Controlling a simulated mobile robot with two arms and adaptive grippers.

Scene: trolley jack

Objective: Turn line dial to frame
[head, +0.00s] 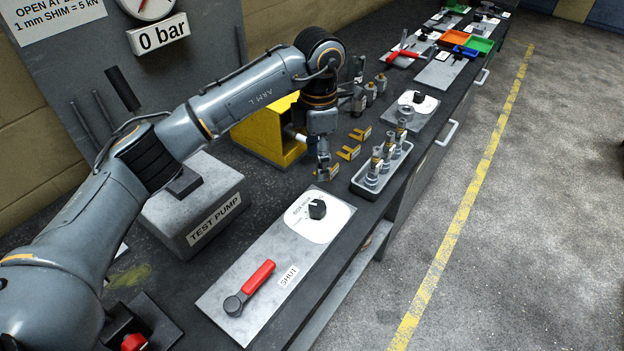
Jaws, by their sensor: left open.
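Two dials are in the head view, and their small markings are too fine to read. I cannot tell which one is the line dial. My left gripper (324,166) is open, pointing down over the bench just behind the nearer dial, apart from its knob. My right gripper is not in view.
A red lever (258,275) marked SHUT lies on the nearer plate. A grey tray (363,184) holds several metal cylinders. Yellow forked shims (348,153), a yellow block (262,140) and the test pump (190,205) stand close by.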

